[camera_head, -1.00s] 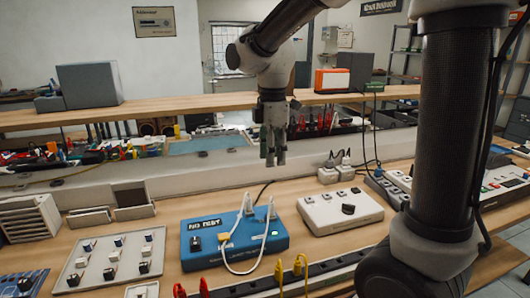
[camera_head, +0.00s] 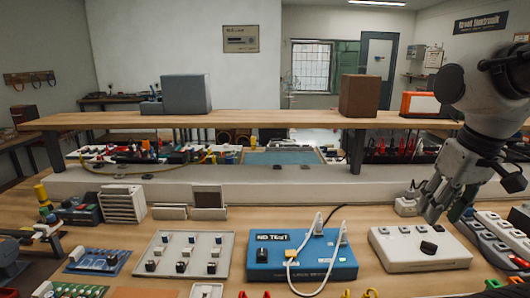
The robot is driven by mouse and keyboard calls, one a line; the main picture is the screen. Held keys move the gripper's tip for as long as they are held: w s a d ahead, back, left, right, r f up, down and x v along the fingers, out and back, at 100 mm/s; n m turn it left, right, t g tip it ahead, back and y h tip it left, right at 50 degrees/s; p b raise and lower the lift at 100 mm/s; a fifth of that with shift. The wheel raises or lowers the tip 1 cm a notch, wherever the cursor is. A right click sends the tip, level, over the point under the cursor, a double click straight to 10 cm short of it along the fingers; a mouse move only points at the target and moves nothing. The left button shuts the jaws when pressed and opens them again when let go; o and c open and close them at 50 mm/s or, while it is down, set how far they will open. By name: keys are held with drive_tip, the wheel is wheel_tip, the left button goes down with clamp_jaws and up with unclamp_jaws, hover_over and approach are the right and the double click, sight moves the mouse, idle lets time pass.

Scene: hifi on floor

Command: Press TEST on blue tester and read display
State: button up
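The blue tester (camera_head: 325,272) sits on the wooden bench at the lower middle. Its black display (camera_head: 272,238) shows white letters that look like "NO TEST". A dark button (camera_head: 262,255) is at its left and a yellow piece (camera_head: 291,254) beside it. My gripper (camera_head: 444,214) is at the right, pointing down, behind and above a white box and well right of the tester. Its fingers look apart with nothing between them.
The white box (camera_head: 405,262) with a black knob stands right of the tester. A tray of switches (camera_head: 172,270) is on its left. Red and yellow plugs stand in front. A raised wooden shelf (camera_head: 250,119) crosses behind. Power strips lie at the right.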

drive_tip(key=shift+m+t, duration=0.6)
drive_tip(key=shift+t, duration=0.2)
drive_tip(key=s+d+r, duration=0.2)
drive_tip(key=shift+s+d, duration=0.3)
